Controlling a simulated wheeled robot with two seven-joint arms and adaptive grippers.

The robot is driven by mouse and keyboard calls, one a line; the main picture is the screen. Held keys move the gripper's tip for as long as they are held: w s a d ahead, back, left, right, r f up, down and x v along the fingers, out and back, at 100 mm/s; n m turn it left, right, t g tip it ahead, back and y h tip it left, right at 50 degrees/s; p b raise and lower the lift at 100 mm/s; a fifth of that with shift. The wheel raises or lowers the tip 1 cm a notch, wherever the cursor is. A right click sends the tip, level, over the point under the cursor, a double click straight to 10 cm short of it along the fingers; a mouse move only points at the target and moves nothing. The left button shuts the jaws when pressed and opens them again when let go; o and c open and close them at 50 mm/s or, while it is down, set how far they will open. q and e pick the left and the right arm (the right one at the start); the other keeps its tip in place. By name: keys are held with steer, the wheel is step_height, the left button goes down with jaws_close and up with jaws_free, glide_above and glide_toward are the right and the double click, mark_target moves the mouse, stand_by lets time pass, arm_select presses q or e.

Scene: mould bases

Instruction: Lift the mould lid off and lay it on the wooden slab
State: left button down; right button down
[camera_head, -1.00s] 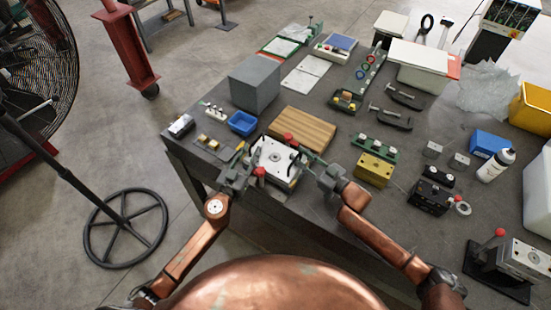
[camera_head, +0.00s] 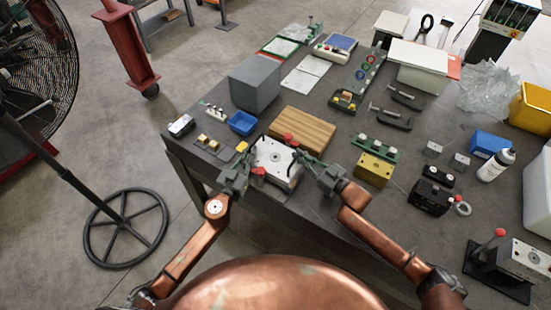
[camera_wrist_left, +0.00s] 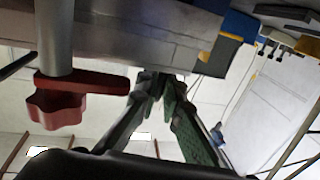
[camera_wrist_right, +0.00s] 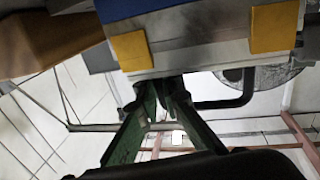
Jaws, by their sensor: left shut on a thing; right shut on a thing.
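The mould lid (camera_head: 272,155) is a pale plate with a dark round centre on the mould near the table's front edge. One red knob (camera_head: 288,138) is at its back and another red knob (camera_head: 258,172) at its front. My left gripper (camera_head: 246,160) is shut on its left side, and my right gripper (camera_head: 300,156) on its right side. The left wrist view shows the left fingertips (camera_wrist_left: 163,78) together at a grey edge; the right fingertips (camera_wrist_right: 163,80) meet one too. I cannot tell whether the lid is raised. The wooden slab (camera_head: 302,130) lies bare just behind the mould.
A blue tray (camera_head: 242,123) and grey block (camera_head: 255,83) stand behind to the left. A yellow block (camera_head: 374,169) and green rack (camera_head: 374,147) are to the right. A red clamp (camera_wrist_left: 60,100) is close to the left fingers.

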stand_by(0.3)
